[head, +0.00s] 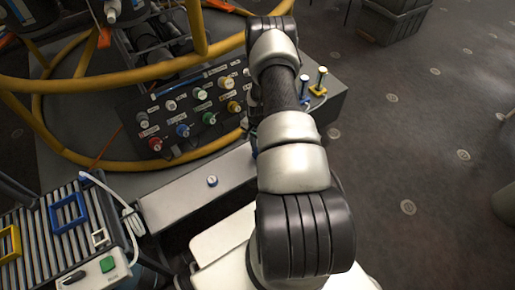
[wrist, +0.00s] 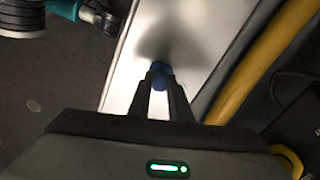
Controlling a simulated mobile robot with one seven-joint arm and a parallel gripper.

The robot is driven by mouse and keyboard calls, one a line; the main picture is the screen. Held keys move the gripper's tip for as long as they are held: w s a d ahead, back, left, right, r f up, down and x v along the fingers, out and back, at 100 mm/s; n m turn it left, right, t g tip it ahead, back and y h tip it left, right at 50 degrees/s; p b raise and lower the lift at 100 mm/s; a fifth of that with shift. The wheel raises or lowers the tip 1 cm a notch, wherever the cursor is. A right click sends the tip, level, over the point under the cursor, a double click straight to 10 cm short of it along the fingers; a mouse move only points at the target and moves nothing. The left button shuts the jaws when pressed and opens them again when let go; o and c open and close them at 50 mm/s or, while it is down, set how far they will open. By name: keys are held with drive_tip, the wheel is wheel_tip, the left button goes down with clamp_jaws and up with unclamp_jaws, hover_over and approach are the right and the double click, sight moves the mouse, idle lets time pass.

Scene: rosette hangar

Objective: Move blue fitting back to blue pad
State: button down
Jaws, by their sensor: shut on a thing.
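In the wrist view my gripper (wrist: 160,88) is shut on a small blue fitting (wrist: 158,70), whose rounded top shows between the fingertips. Behind it is a pale, flat surface with a soft dark shadow; the gap to it is hard to judge. In the head view my arm covers my gripper and the held fitting. Two short posts stand at the right end of the grey console, one on a yellow pad (head: 318,90). The base of the other is partly hidden by my arm, with a little blue showing there. I cannot clearly make out a blue pad.
A sloped panel (head: 196,108) carries several coloured connectors. Yellow hoops (head: 90,78) curve around the console, and a yellow tube (wrist: 265,60) runs close by on the right in the wrist view. A slatted rack (head: 45,250) holds a blue frame (head: 68,212).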

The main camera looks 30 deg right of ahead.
drive_tip(key=c, duration=1.5)
unclamp_jaws()
drive_tip(key=shift+c, duration=0.2)
wheel_tip(320, 180, up, 17)
drive_tip(key=p, duration=0.4)
drive_tip(key=shift+r+p, duration=0.2)
drive_tip(key=shift+p, duration=0.1)
